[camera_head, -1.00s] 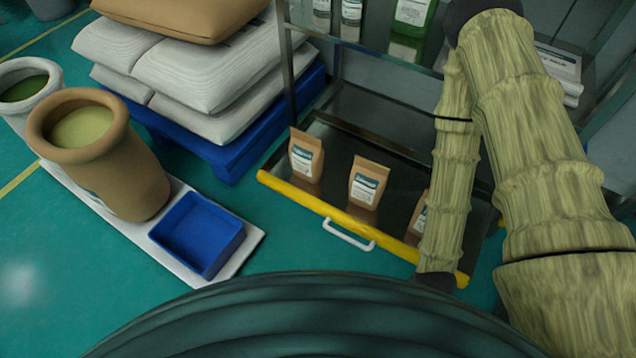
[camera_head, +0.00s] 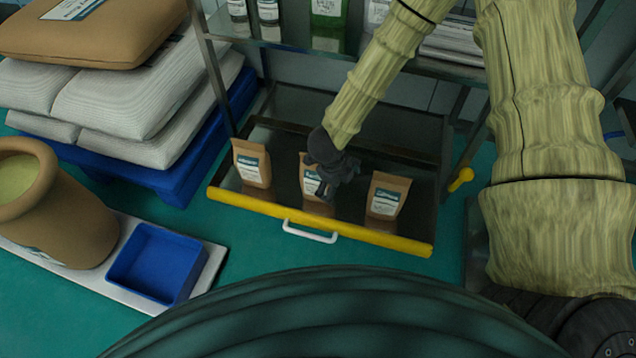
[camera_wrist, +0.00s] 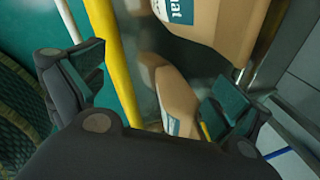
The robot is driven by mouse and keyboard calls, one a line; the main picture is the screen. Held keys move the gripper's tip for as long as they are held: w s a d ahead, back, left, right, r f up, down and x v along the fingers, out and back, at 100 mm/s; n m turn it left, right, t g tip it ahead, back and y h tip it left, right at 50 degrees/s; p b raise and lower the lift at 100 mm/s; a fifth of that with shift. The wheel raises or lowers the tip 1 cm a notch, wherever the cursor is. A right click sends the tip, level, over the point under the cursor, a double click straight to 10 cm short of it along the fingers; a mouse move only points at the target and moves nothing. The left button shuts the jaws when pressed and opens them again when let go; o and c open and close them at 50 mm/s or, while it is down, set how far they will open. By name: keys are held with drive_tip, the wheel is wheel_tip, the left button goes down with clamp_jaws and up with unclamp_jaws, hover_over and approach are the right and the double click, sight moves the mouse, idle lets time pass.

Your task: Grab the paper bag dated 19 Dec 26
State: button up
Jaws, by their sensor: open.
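Three brown paper bags with labels stand in a row in the pulled-out drawer: a left bag (camera_head: 252,164), a middle bag (camera_head: 308,180) and a right bag (camera_head: 387,196). The dates on their labels are too small to read. My gripper (camera_head: 330,195) is over the drawer at the middle bag and hides part of it. In the wrist view its two fingers (camera_wrist: 152,88) are spread apart, with a paper bag (camera_wrist: 178,97) showing between and beyond them. Another, larger-looking bag (camera_wrist: 222,28) is at the top of that view. Nothing is visibly held.
The drawer's yellow front edge (camera_head: 300,220) has a white handle (camera_head: 310,232). Shelves with bottles (camera_head: 327,12) stand above and behind the drawer.

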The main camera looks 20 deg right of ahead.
drive_tip(key=w+a+r+m+g+y, duration=0.1)
drive_tip(key=w+a+r+m+y, duration=0.25)
drive_tip(key=w+r+m, duration=0.75)
drive_tip(key=m+b, duration=0.2)
drive_tip(key=b, duration=0.1)
approach(309, 179)
drive_tip(key=d, duration=0.1)
drive_tip(key=w+d+r, duration=0.1)
drive_tip(key=shift+w+d+h, duration=0.3)
drive_tip(key=shift+h, duration=0.05)
drive_tip(key=shift+w+d+f+b, duration=0.1)
drive_tip(key=shift+f+b, duration=0.75)
drive_tip(key=shift+f, duration=0.45)
drive_tip(key=shift+w+d+f+b, duration=0.15)
drive_tip(key=shift+f+b, duration=0.7)
drive_tip(key=shift+f, duration=0.5)
drive_tip(key=shift+a, duration=0.1)
drive_tip(key=shift+c, duration=0.2)
drive_tip(key=c, duration=1.5)
drive_tip(key=shift+r, duration=0.15)
